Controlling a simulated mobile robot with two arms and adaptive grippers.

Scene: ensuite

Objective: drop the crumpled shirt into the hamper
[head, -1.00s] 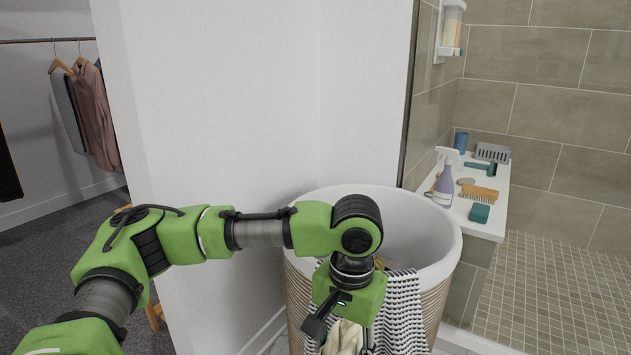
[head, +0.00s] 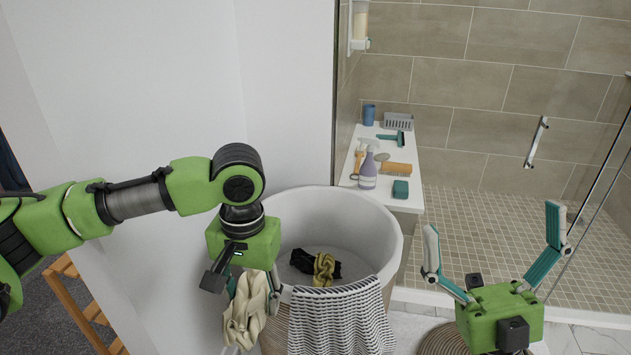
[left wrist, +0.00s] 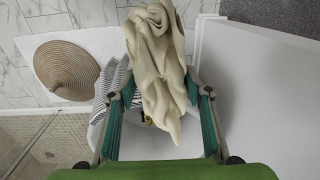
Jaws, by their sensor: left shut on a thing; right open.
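The crumpled shirt (head: 246,312) is a cream cloth hanging in folds from my left gripper (head: 252,288). The left wrist view shows the shirt (left wrist: 157,65) between the teal fingers of the left gripper (left wrist: 161,92). The hamper (head: 393,245) is a round tub with a white inside and a woven outside. The shirt hangs at the hamper's near left side, outside the opening in the head view. A dark cloth and an olive cloth (head: 323,268) lie inside the hamper. My right gripper (head: 493,228) is open and empty, right of the hamper.
A black-and-white striped towel (head: 340,320) drapes over the hamper's front rim. A white ledge (head: 408,203) behind holds a spray bottle (head: 368,172), brushes and a basket. A round woven piece (head: 446,340) lies on the floor. A wall stands left; a glass shower door stands right.

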